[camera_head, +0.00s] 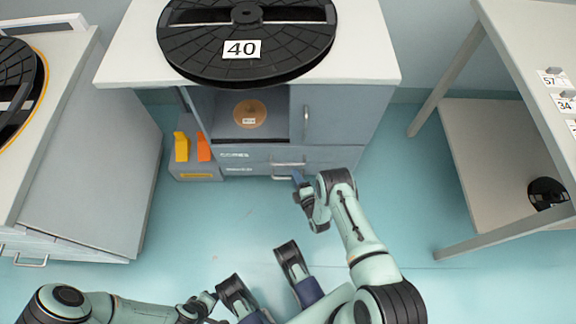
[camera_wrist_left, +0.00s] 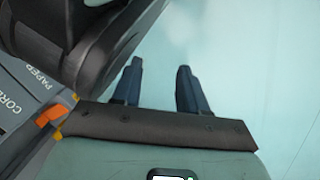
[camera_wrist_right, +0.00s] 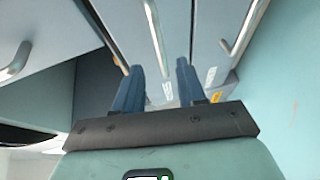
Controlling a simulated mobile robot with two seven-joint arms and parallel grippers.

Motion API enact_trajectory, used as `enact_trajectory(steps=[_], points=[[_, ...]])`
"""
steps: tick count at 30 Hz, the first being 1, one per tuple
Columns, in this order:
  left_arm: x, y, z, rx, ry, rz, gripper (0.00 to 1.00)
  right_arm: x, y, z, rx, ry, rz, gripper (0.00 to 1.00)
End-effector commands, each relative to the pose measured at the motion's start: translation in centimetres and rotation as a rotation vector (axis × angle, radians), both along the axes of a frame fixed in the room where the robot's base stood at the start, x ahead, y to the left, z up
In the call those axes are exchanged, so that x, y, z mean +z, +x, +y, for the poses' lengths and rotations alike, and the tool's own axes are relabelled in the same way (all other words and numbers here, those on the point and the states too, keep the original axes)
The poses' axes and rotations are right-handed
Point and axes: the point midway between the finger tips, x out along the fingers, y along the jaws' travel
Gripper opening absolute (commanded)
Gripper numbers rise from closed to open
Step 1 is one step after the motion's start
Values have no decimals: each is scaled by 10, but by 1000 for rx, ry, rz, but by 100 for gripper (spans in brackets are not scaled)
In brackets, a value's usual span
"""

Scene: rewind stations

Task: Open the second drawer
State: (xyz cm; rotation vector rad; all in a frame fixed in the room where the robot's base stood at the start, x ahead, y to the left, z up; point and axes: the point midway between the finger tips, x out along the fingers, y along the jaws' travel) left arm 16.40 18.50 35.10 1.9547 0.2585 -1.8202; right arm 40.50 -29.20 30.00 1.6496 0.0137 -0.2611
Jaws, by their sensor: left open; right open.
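The grey cabinet (camera_head: 335,120) stands in the middle, with two stacked drawers low on its front. The upper drawer (camera_head: 258,153) is labelled CORES and has a bar handle (camera_head: 287,163). The lower drawer (camera_head: 255,170) has its own handle (camera_head: 281,177). Both look shut. My right gripper (camera_head: 299,184) is open and empty, just in front of the handles. In the right wrist view one bar handle (camera_wrist_right: 154,30) lines up between the fingertips, with no clear contact; another handle (camera_wrist_right: 240,30) lies to the right. My left gripper (camera_wrist_left: 158,72) is open and empty over the floor.
A black reel (camera_head: 245,60) marked 40 lies on the cabinet top. A brown disc (camera_head: 249,113) sits in the open compartment. A table (camera_head: 520,60) is on the right, another cabinet (camera_head: 95,170) on the left. Floor between is clear.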

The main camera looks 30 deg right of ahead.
Motion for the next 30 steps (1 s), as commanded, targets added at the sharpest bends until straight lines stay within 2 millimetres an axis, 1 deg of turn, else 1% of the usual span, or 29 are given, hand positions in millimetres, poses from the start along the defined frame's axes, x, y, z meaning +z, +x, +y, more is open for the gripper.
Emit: enact_trajectory(steps=[1,3,6,10,15,24,25,26,27,28,30], points=[[-11,-9,1,3,-2,31,43,-4,13,-2,0,-1,-5,40],[-19,-20,3,6,-5,70,43,-7,28,-4,0,-1,-5,40],[-28,-36,5,11,-7,122,43,-10,46,-7,0,0,-3,40],[-36,-52,7,16,-11,173,43,-13,64,-10,0,1,-2,40],[-40,-63,7,20,-14,210,43,-14,75,-11,-1,2,0,40],[-40,-65,8,20,-15,217,43,-14,77,-12,-1,2,1,40],[-40,-65,8,20,-15,217,43,-14,77,-12,-1,2,1,34],[-40,-65,8,20,-15,217,43,-14,77,-12,-1,2,1,24],[-40,-65,8,20,-15,217,43,-14,77,-12,-1,2,1,11],[-40,-65,8,20,-14,216,43,-14,77,-12,-1,2,1,1],[-40,-65,8,19,-14,216,43,-14,77,-12,-1,2,1,0]])
